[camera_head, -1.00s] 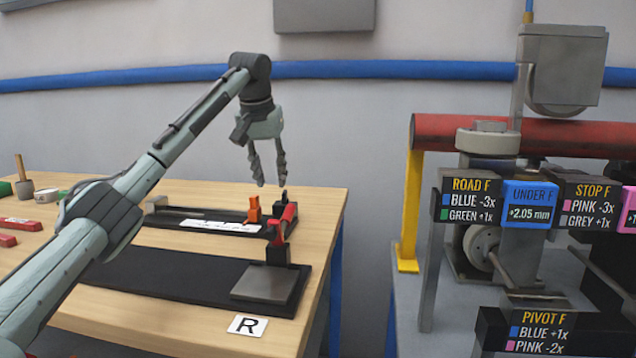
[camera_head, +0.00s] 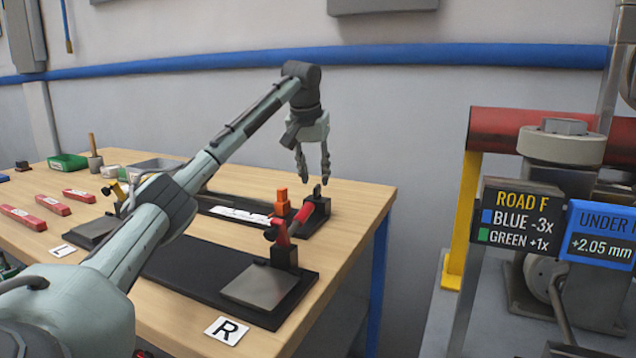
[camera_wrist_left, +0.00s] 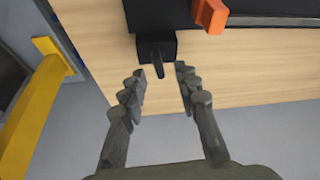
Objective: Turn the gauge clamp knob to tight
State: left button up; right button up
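The gauge is a long dark fixture (camera_head: 228,207) with a white scale strip, towards the back of the table. A small dark knob (camera_head: 317,192) stands at its right end, beside an orange block (camera_head: 282,203). In the left wrist view the knob (camera_wrist_left: 158,68) is a narrow bar on a black block, its end pointing between my fingertips. The orange block (camera_wrist_left: 211,14) is at upper right there. My left gripper (camera_head: 313,178) points down above the knob, open with nothing held. I cannot tell whether the fingers are level with the knob. My right gripper is out of view.
A black base (camera_head: 215,273) with a red-handled clamp (camera_head: 298,225) and grey plates lies in front. Red blocks (camera_head: 52,205) and a green bin (camera_head: 68,163) are at left. A yellow post (camera_head: 462,220) and the labelled machine stand right, past the table edge.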

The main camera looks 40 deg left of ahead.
aim_at(317, 192)
pick_arm(q)
jog(key=shift+x, duration=1.45)
jog(key=shift+w, duration=0.1)
grip_shut()
